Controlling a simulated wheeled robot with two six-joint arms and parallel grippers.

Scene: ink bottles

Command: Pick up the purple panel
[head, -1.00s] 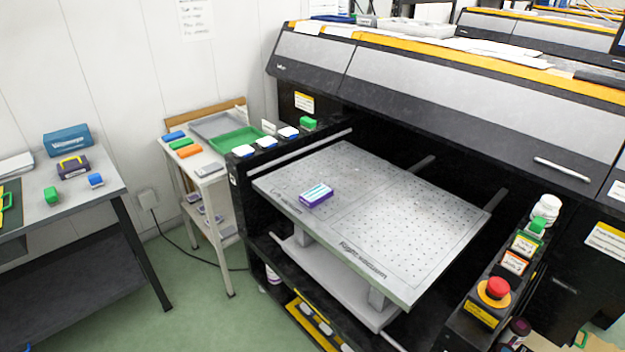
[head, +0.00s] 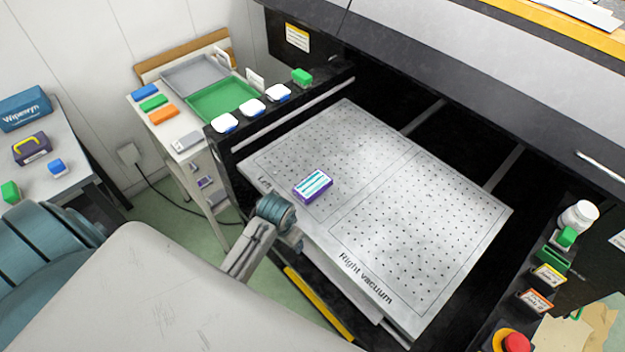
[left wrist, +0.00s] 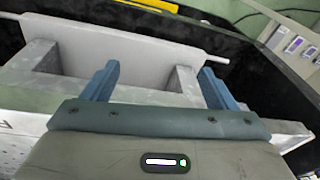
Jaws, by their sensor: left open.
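The purple panel (head: 313,185) is a small purple block with a white and teal striped top. It lies flat on the perforated grey vacuum bed (head: 420,240), near its left end. My left arm reaches in from the lower left in the head view, its wrist (head: 275,212) at the bed's near left edge, just below and left of the panel, not visibly touching it. In the left wrist view my left gripper (left wrist: 158,85) is open, with two blue fingers wide apart and nothing between them. The panel is not in the wrist view. My right gripper is not in view.
A side table with a green tray (head: 222,100) and a grey tray (head: 195,75) stands left of the machine. White-topped bottles (head: 251,108) line the machine's left rim. A red button (head: 516,342) sits at lower right. The bed around the panel is clear.

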